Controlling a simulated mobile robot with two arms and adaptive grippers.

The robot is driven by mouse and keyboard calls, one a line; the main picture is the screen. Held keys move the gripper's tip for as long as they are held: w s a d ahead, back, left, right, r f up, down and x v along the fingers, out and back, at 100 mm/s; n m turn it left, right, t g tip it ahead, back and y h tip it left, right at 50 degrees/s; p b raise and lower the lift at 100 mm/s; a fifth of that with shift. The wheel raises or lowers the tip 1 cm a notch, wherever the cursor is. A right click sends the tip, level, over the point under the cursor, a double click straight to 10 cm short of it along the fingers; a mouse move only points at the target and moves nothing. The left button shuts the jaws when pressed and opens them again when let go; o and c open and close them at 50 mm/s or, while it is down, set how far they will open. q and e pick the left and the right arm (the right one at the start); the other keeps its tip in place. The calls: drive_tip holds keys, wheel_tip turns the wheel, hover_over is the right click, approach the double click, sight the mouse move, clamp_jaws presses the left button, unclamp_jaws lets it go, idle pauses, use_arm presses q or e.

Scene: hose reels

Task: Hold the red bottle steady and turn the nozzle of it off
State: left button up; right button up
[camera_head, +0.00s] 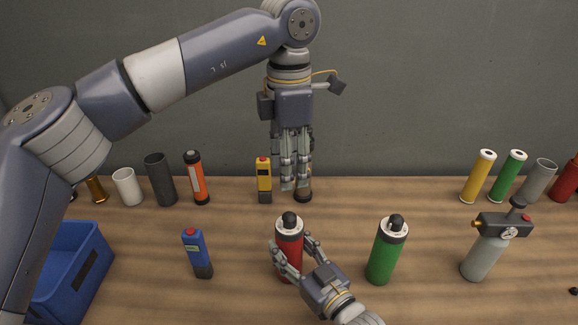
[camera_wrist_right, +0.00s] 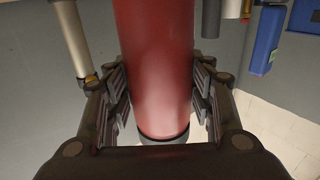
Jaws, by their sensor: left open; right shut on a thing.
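The red bottle (camera_head: 289,236) stands upright on the table in the middle front of the head view, with a white collar and a black nozzle (camera_head: 289,219) on top. My right gripper (camera_head: 293,258) is shut around its body from the front right. The right wrist view shows the red bottle (camera_wrist_right: 155,70) between the fingers of my right gripper (camera_wrist_right: 160,100). My left gripper (camera_head: 296,187) hangs pointing down behind and above the bottle, open and empty, apart from the nozzle. Part of the bottle's lower body is hidden by my right gripper.
A green bottle (camera_head: 385,255) stands to the right, and a grey sprayer with a gauge (camera_head: 487,250) beyond it. A blue device (camera_head: 197,254) and a blue crate (camera_head: 88,285) are left. A yellow device (camera_head: 264,182) stands close by my left gripper. Several cylinders line the back edge.

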drive_tip(key=o, duration=1.4)
drive_tip(key=shift+c, duration=0.2)
